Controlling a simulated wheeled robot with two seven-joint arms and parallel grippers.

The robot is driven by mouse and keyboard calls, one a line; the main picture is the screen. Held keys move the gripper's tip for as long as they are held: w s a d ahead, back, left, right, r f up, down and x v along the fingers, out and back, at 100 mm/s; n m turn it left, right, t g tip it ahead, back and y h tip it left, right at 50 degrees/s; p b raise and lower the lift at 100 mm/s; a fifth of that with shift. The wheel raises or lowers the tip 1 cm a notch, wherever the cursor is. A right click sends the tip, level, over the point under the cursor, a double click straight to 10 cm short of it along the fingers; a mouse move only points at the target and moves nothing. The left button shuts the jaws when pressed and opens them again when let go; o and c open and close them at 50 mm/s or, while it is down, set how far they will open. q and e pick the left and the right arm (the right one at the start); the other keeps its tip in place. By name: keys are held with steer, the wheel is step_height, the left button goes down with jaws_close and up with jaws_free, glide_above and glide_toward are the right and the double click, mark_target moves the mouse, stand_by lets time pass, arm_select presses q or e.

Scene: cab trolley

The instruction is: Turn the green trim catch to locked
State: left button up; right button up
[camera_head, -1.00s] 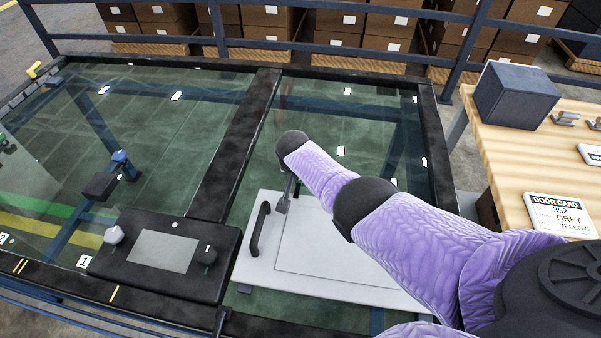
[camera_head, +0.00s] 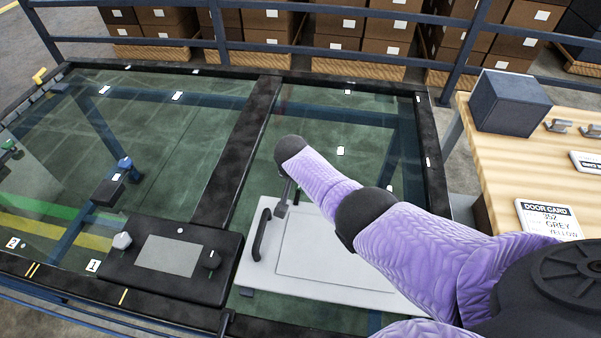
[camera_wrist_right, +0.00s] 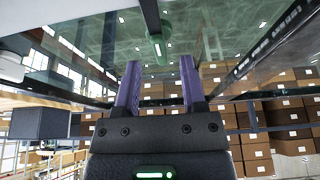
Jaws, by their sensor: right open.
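A green catch (camera_wrist_right: 157,48) with a pale mark shows in the right wrist view, whose picture appears upside down. It is just beyond the fingertips of my right gripper (camera_wrist_right: 160,72), roughly midway between them and apart from both. The two purple fingers are spread and nothing is between them. In the head view my purple right arm reaches over the white panel (camera_head: 350,288), which has a dark handle (camera_head: 262,234). I cannot make out the green catch by the panel there. My left gripper is out of view.
A black console (camera_head: 130,283) with a grey screen lies left of the panel on the dark-framed glass. A wooden table (camera_head: 490,165) at right holds a blue-grey box (camera_head: 508,102) and a door card (camera_head: 548,218). A blue rail and stacked cartons stand behind.

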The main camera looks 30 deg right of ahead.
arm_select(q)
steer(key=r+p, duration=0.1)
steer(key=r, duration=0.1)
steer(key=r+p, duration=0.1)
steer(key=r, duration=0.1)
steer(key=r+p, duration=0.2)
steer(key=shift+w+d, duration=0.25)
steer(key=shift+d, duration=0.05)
arm_select(e)
steer(key=v, duration=0.6)
steer(key=shift+r, duration=0.25)
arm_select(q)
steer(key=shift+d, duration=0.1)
arm_select(e)
steer(key=shift+s, duration=0.15)
